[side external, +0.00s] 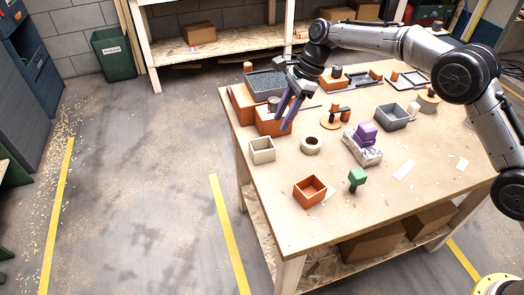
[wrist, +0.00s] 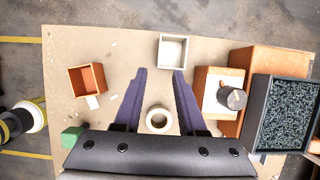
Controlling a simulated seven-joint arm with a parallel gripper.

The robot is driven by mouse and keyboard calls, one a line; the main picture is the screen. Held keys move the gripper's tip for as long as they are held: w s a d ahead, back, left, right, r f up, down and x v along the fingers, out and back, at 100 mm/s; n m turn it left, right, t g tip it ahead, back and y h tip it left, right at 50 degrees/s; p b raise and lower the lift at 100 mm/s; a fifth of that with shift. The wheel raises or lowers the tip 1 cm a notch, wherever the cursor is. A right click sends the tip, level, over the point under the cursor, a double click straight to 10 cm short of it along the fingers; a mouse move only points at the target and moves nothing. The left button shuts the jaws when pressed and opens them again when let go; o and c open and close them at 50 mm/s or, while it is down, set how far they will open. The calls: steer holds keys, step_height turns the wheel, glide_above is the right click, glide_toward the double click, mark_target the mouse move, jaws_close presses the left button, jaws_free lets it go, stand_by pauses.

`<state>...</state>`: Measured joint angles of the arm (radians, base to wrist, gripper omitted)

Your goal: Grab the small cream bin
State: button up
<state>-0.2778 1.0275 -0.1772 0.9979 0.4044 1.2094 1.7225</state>
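The small cream bin (side external: 262,150) is a square, open-topped box near the left edge of the table in the side view. In the wrist view the cream bin (wrist: 173,51) is at top centre, ahead of the fingertips, and looks empty. My gripper (side external: 288,112) has two purple fingers pointing down, above the table beside the bin. In the wrist view my gripper (wrist: 160,72) is open, with its fingers apart and nothing held between them. A cream ring (wrist: 159,118) lies on the table below, seen between the fingers.
An orange bin (side external: 310,190) stands toward the table's front, with a green piece (side external: 357,178) beside it. Orange boxes (side external: 242,105) and a dark-filled tray (side external: 266,84) stand behind the cream bin. A grey bin (side external: 393,117) and purple blocks (side external: 366,132) are to the right.

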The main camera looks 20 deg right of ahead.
mark_target(265, 161)
steer(key=x, duration=1.3)
steer(key=shift+f, duration=0.1)
jaws_close()
